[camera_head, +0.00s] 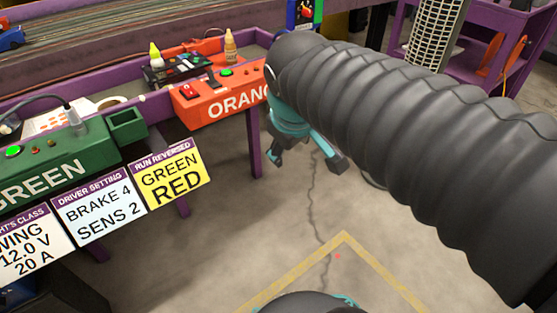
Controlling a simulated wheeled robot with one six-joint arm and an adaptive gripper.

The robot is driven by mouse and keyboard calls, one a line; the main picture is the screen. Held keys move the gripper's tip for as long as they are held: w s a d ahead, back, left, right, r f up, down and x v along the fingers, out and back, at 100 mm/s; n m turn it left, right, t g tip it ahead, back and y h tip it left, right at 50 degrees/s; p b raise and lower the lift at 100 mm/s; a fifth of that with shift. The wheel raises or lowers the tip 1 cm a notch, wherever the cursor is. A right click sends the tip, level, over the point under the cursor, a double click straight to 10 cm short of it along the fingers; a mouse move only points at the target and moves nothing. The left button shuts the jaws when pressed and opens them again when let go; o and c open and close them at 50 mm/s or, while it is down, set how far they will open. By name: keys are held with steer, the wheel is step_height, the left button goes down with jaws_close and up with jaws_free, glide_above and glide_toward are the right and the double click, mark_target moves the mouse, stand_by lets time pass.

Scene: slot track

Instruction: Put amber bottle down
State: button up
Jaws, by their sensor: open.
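The amber bottle (230,46) stands upright at the back of the orange driver station, near its rear edge. Whether its base rests on the orange box or on the ledge behind it is hard to tell. My gripper (305,160) hangs to the right of the orange station, below and right of the bottle, and points down. Its fingers are spread and nothing shows between them. My arm hides part of the gripper and the right end of the orange station.
A yellow-capped bottle (155,55) stands by a black box (175,70) to the left. The green station (60,160) has hanging sign cards (170,174). A purple cart (480,45) stands at the back right. The concrete floor (240,230) is clear inside yellow tape (345,238).

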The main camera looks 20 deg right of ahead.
steer(key=s+a+f+m+y, duration=0.1)
steer(key=s+f+m, duration=0.3)
steer(key=s, duration=0.3)
steer(key=shift+a+f+m+t+y, duration=0.25)
steer(key=shift+f+m+t+y, duration=0.05)
steer(key=shift+f, duration=0.3)
